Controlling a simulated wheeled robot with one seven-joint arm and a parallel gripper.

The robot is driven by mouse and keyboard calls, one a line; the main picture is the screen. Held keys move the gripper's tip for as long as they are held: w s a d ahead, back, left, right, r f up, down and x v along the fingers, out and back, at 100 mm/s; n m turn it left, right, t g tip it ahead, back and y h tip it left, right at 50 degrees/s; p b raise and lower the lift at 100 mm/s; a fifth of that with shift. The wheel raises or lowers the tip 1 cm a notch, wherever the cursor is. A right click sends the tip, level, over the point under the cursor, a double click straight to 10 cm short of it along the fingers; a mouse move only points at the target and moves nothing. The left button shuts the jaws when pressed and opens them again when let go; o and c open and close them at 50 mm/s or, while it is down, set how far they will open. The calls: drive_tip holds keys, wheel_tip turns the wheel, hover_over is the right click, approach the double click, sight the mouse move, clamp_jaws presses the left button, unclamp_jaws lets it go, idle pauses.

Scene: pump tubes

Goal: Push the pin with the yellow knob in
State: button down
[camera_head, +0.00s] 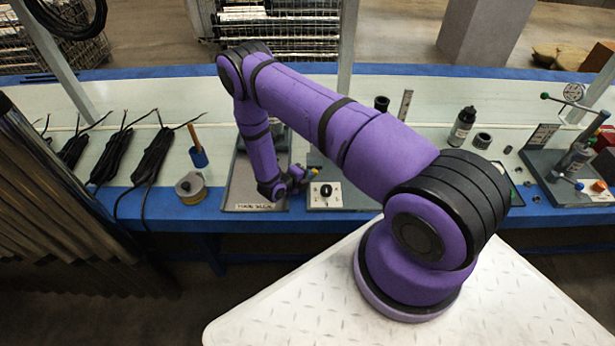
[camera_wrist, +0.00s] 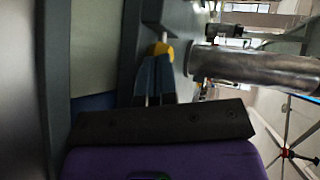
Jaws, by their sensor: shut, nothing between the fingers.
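The yellow knob (camera_wrist: 163,49) shows in the wrist view right at the tips of my gripper (camera_wrist: 155,62). The blue fingers are together with nothing held between them. The knob appears to touch or nearly touch the tips; I cannot tell which. The pin behind the knob is mostly hidden. A shiny metal cylinder (camera_wrist: 255,68) lies to the right of the knob. In the head view my gripper (camera_head: 306,178) is low over the bench beside a small yellow spot (camera_head: 314,171), and my arm hides much of the fixture there.
A control box with a black knob (camera_head: 326,190) sits just right of my gripper. A grey tray (camera_head: 240,190) is at its left. Black cable bundles (camera_head: 110,155) and a tape roll (camera_head: 190,187) lie farther left.

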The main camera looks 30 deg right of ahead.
drive_tip(key=shift+w+r, duration=0.1)
drive_tip(key=v, duration=1.4)
